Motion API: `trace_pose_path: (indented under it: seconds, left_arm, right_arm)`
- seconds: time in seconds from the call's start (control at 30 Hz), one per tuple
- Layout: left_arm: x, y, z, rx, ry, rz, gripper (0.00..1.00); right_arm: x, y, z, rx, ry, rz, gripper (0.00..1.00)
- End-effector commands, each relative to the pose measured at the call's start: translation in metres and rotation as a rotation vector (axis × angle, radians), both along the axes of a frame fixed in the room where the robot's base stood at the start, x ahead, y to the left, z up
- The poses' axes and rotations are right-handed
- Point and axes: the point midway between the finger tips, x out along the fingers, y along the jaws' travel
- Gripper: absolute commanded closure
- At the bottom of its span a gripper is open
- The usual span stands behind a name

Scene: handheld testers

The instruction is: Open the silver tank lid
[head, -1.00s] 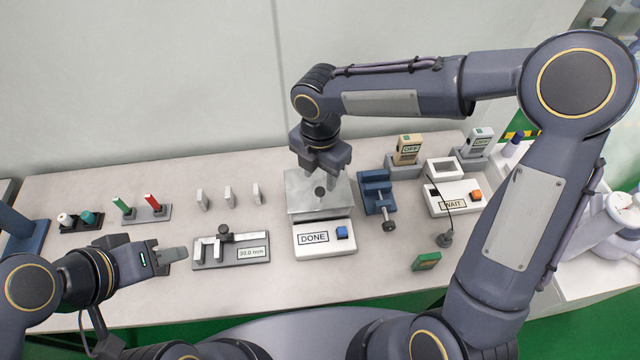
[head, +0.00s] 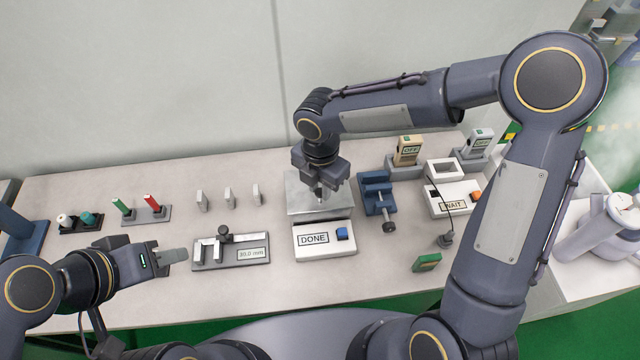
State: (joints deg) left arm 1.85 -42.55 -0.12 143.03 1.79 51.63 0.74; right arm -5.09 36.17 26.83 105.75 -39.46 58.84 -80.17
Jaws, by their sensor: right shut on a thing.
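The silver tank (head: 301,206) is a box-shaped metal vessel behind a white base (head: 325,252) with a DONE display and a blue button. Its flat silver lid (head: 296,187) appears to lie on top, level. My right gripper (head: 320,190) points down over the lid and is shut on the lid's dark knob, which the fingers mostly hide. I cannot tell whether there is any gap under the lid. My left gripper (head: 180,256) is low at the left, pointing right, away from the tank. Its finger gap does not show clearly.
A blue vise (head: 376,190) stands close right of the tank. A WAIT unit (head: 453,203) and handheld testers, one beige (head: 408,150), are further right. A caliper gauge (head: 231,250) lies left of the base. A green block (head: 427,262) is at the front right.

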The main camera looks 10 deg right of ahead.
Motion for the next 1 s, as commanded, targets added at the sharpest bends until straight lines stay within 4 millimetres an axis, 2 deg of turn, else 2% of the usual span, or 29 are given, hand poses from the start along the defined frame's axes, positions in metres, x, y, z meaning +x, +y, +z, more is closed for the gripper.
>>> trace_pose_path:
  seconds: [0.27,0.37,0.7,1.0]
  left_arm:
    - [0.000,0.000,0.005,0.000,0.000,0.000,0.64]
    - [0.000,0.000,0.014,0.000,0.000,0.000,0.64]
    - [0.000,0.000,0.068,0.000,0.000,0.000,0.64]
    - [0.000,0.000,0.078,0.000,0.000,0.000,0.64]
  right_arm:
    - [0.001,0.000,0.003,0.000,0.008,-0.001,1.00]
    - [0.002,0.000,0.008,0.000,0.034,-0.002,1.00]
    - [0.019,0.001,0.029,0.002,0.241,-0.003,1.00]
    - [0.041,0.000,0.039,0.001,0.243,-0.003,1.00]
